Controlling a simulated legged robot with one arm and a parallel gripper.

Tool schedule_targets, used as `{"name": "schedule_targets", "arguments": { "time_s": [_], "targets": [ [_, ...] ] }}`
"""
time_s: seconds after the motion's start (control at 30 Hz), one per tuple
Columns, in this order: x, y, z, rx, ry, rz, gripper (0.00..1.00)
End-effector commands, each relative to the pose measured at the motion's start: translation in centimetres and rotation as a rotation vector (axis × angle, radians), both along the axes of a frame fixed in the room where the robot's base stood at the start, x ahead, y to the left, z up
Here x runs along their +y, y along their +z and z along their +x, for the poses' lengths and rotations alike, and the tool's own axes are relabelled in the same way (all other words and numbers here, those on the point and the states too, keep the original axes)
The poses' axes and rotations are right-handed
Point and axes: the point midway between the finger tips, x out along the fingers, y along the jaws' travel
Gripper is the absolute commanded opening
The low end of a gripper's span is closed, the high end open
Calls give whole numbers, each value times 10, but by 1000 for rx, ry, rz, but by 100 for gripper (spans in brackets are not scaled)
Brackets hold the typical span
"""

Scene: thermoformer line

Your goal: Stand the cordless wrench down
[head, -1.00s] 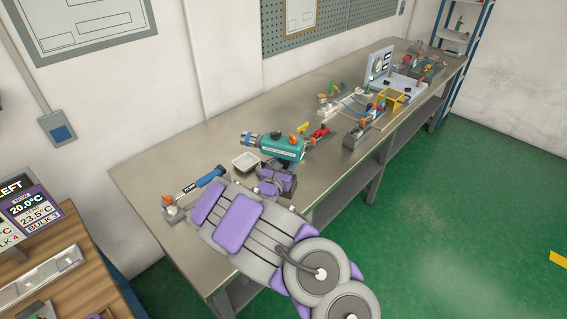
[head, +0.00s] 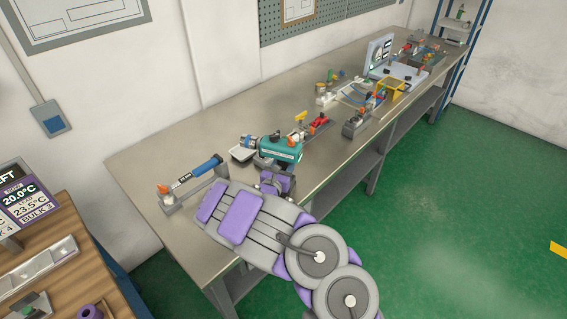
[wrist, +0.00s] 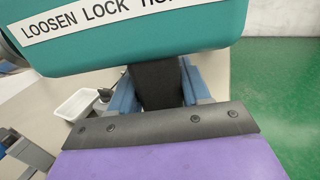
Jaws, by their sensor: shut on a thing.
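The cordless wrench (head: 284,149) has a teal body, a blue and grey nose pointing left, and an orange part on top. It is in my gripper (head: 268,168), above the near side of the bench. In the wrist view its teal body (wrist: 130,38) carries a white label reading "LOOSEN LOCK TIG…", partly cut off. Its dark handle (wrist: 157,84) stands between my gripper's blue fingers (wrist: 160,92), which are shut on it. The foot of the handle is hidden, so I cannot tell whether it touches the bench.
A blue-handled tool (head: 205,168) rests on a stand (head: 170,202) at left. Red and grey fixtures (head: 318,124) stand to the right. Bare steel bench (head: 185,135) lies behind.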

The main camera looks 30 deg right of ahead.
Motion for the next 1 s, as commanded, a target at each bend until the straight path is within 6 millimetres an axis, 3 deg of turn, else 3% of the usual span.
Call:
{"name": "schedule_targets", "arguments": {
  "time_s": [0.77,0.8,1.0],
  "targets": [
    [0,-3,1,-4,0,-2,0],
    [0,-3,1,-4,0,-2,50],
    [0,-3,1,-2,0,-1,69]
  ]
}}
